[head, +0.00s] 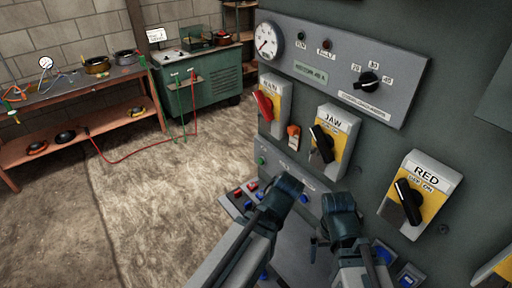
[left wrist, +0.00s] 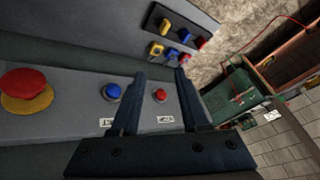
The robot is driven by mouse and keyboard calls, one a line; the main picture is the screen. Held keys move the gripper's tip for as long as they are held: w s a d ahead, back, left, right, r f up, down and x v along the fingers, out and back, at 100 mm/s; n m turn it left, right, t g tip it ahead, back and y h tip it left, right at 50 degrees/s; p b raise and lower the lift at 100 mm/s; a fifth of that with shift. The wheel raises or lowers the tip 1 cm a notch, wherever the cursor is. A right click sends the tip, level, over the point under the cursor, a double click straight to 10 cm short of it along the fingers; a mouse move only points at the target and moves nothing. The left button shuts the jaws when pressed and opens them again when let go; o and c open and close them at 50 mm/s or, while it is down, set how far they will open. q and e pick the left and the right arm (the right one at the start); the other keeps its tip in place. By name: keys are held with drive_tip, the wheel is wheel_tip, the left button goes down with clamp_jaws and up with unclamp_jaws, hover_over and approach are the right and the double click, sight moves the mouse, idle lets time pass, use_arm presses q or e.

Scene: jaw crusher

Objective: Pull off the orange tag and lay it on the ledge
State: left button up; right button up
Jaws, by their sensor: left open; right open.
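The orange tag (head: 293,131) hangs on the upright grey panel, just right of the MAIN switch (head: 271,104); its lower part is pale. My left gripper (head: 285,190) is below the tag, apart from it and empty. In the left wrist view its two fingers (left wrist: 158,85) are spread, with a red button beyond them. My right gripper (head: 340,204) is empty, below the JAW switch (head: 331,141). A grey ledge (head: 291,244) juts out under the panel, partly hidden by my arms. The tag is not visible in the left wrist view.
The RED switch (head: 413,197) sticks out at the right. In the left wrist view, a red mushroom button (left wrist: 24,86) and a blue button (left wrist: 111,92) stand on the grey surface. Several coloured pieces sit on a dark strip (left wrist: 170,49). A green cabinet (head: 205,88) stands far off.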

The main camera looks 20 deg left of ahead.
use_arm(q)
drive_tip(key=w+a+r+n+t+y, duration=0.2)
drive_tip(key=w+a+r+t, duration=0.35)
drive_tip(key=w+a, duration=0.25)
drive_tip(key=w+a+r+m+t+h+b, duration=0.2)
drive_tip(key=r+t+h, duration=0.2)
drive_tip(key=r, duration=0.3)
drive_tip(key=w+a+r+m+t+h+b, duration=0.1)
drive_tip(key=w+a+r+m+t+h, duration=0.1)
drive_tip(key=r+t+h, duration=0.3)
drive_tip(key=m+g+h+b, duration=0.1)
drive_tip(key=m+g+h, duration=0.4)
drive_tip(key=h, duration=0.1)
approach(290, 132)
drive_tip(key=x, duration=0.9)
drive_tip(key=shift+w, duration=0.15)
clamp_jaws()
drive_tip(key=shift+a, duration=0.15)
